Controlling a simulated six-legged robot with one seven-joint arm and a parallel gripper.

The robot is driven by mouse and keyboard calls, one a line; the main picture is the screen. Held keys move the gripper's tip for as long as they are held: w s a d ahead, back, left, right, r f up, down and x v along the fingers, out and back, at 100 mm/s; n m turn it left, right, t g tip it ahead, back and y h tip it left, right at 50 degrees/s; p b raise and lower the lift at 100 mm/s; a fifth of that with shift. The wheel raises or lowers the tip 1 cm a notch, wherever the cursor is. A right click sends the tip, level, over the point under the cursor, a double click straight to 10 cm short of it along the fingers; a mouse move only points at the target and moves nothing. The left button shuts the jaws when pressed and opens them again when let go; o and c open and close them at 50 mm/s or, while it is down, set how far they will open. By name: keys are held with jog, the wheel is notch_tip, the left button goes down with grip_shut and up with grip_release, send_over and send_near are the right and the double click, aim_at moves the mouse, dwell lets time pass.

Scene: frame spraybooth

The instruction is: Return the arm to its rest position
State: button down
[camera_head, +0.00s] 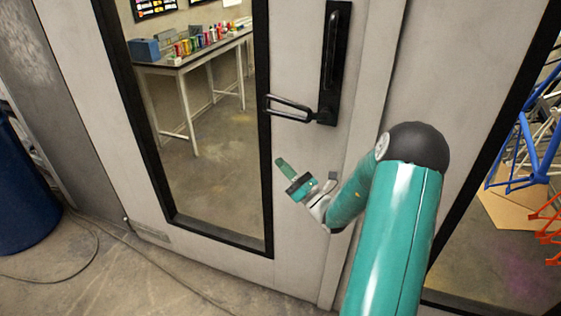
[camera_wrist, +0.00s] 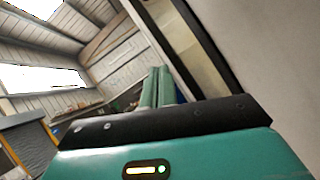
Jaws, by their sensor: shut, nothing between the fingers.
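My teal arm crosses the right half of the head view, bent at a dark round joint. My gripper (camera_head: 281,164) is in front of the pale door, below and close to the black door handle (camera_head: 290,107). In this view it looks apart from the handle, but the depth gap is hard to judge. In the wrist view, my gripper's teal fingers (camera_wrist: 157,86) are together with nothing between them. The wrist view looks up along the door side toward a roof with bright skylights.
The pale door (camera_head: 296,40) has a tall black-framed window. Through it stands a table (camera_head: 190,62) with several coloured cans. A blue barrel (camera_head: 22,190) stands at the left, with a cable on the floor. Blue and orange frames (camera_head: 525,135) show through the right window.

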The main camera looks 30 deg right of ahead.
jog(key=shift+a, duration=0.15)
jog(key=s+a+r+n+g+y, duration=0.2)
jog(key=s+a+n+g+y, duration=0.15)
jog(key=a+n+g, duration=0.55)
jog(key=s+a+r+n+g+y, duration=0.25)
jog(key=a+n+g+y, duration=0.35)
jog(key=a, duration=0.6)
jog(key=s+a+n+g+h, duration=0.65)
jog(key=s+n+h, duration=0.35)
jog(key=s+n, duration=0.3)
jog(key=s+d+r+n+t+h, duration=0.4)
jog(key=n+h, duration=0.3)
jog(key=n, duration=0.2)
jog(key=shift+s+d+r+n, duration=0.35)
jog(key=shift+s+d, duration=0.4)
jog(key=shift+s, duration=0.15)
jog(key=shift+t, duration=0.25)
